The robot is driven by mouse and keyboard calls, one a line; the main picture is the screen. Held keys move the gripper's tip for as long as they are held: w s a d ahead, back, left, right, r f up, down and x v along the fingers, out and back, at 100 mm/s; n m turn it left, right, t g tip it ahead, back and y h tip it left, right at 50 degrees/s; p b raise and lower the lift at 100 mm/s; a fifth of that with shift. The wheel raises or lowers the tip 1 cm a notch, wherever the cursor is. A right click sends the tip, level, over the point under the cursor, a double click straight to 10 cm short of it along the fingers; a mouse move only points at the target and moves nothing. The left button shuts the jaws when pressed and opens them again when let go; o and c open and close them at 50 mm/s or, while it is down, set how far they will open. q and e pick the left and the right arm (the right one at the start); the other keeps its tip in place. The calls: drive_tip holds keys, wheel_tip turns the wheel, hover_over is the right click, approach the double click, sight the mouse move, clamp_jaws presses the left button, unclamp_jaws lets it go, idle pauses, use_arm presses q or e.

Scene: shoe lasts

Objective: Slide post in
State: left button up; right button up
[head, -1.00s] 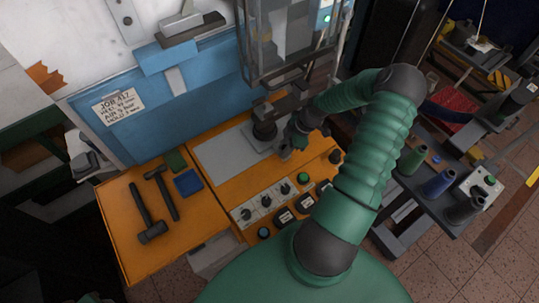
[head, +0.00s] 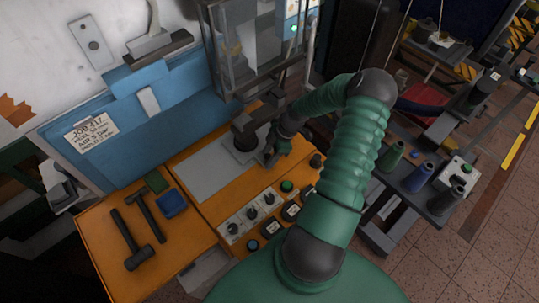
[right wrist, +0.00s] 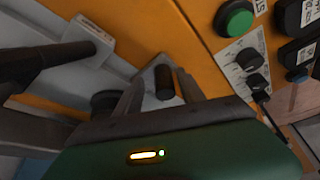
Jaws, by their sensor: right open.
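The post (head: 243,134) is a dark upright piece on the grey plate of the orange machine table, under the press frame. My right gripper (head: 272,156) is low over the plate, just to the right of the post. In the right wrist view my right gripper (right wrist: 160,88) has its two fingers apart. A short dark cylindrical knob (right wrist: 165,80) stands between the fingers on a light grey piece; I cannot tell whether a finger touches it. The knob is hidden by the gripper in the head view. My left gripper is not in view.
A control panel with a green button (head: 287,186) and dials lies in front of the plate. Two hammers (head: 130,238) and a blue pad (head: 172,204) are at left. The clear guard (head: 245,50) hangs above the plate.

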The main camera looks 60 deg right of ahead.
drive_tip(key=b+v, duration=0.1)
drive_tip(key=v, duration=1.5)
drive_tip(key=shift+r, duration=0.4)
